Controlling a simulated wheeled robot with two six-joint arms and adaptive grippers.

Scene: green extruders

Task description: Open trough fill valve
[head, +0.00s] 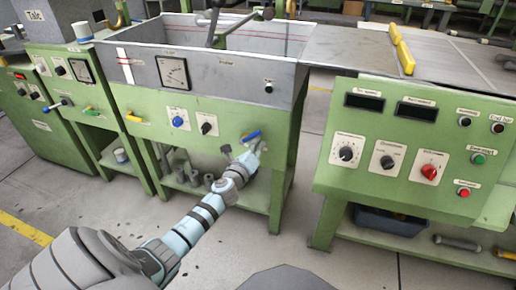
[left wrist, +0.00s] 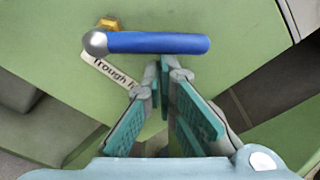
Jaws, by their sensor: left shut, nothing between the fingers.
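The trough fill valve has a blue lever (head: 251,136) at the lower right of the green front under the grey trough (head: 200,60). In the left wrist view the blue lever (left wrist: 160,43) lies nearly level, with a round metal pivot at its left end and a brass piece behind. A partly hidden label (left wrist: 112,74) reading "Trough f" is below it. My left gripper (head: 240,153) is shut and empty, just below the lever. Its fingertips (left wrist: 164,66) point at the lever's middle; I cannot tell if they touch it. My right gripper is not in view.
A blue knob (head: 178,122), a black knob (head: 206,128) and a yellow lever (head: 134,117) sit left of the valve. A green control panel (head: 410,150) with knobs and buttons stands at the right. Grey floor (head: 250,245) is open in front.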

